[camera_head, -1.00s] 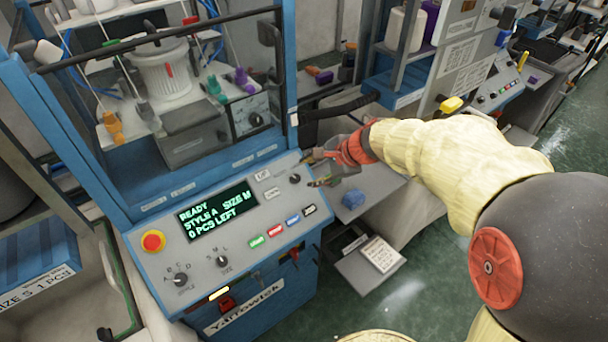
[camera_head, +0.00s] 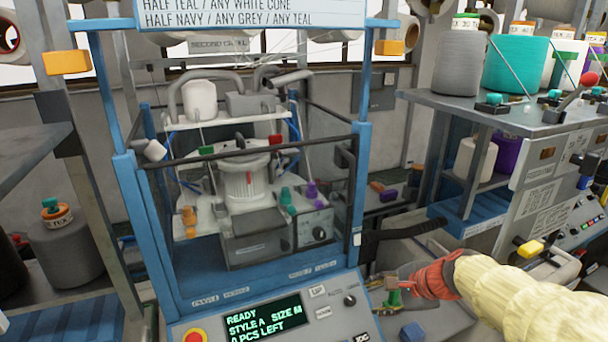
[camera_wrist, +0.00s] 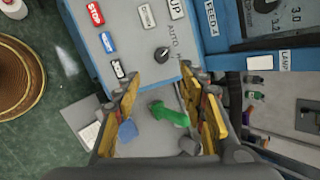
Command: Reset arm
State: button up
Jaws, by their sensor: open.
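My arm, in a cream sleeve with a red cuff, reaches in from the lower right of the head view. My gripper (camera_head: 388,287) is right of the blue machine's control panel (camera_head: 225,331), by the dark knob. In the wrist view my gripper (camera_wrist: 161,80) is open, with yellow pads apart. A green piece (camera_wrist: 168,114) shows between the fingers, over a grey surface; I cannot tell its exact distance from them. The panel's screen reads READY, STYLE A, SIZE M, 0 PCS LEFT.
The blue-framed knitting machine (camera_head: 364,190) with its guard bar is close left of my gripper. A shelf (camera_head: 500,112) with cones stands at right. A blue block (camera_head: 412,331) lies below my gripper. A woven basket (camera_wrist: 18,70) stands on the green floor.

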jog(key=s+a+f+n+g+h, duration=0.1)
jog(key=s+f+n+g, duration=0.15)
jog(key=s+n, duration=0.85)
jog(key=s+a+r+n+t+h, duration=0.1)
jog(key=s+r+n, duration=0.5)
jog(key=s, duration=0.6)
notch_tip(320, 180, up, 3)
jog(key=shift+s+a+f+h, duration=0.1)
jog(key=shift+s+a+h, duration=0.15)
jog(key=shift+a+h, duration=0.7)
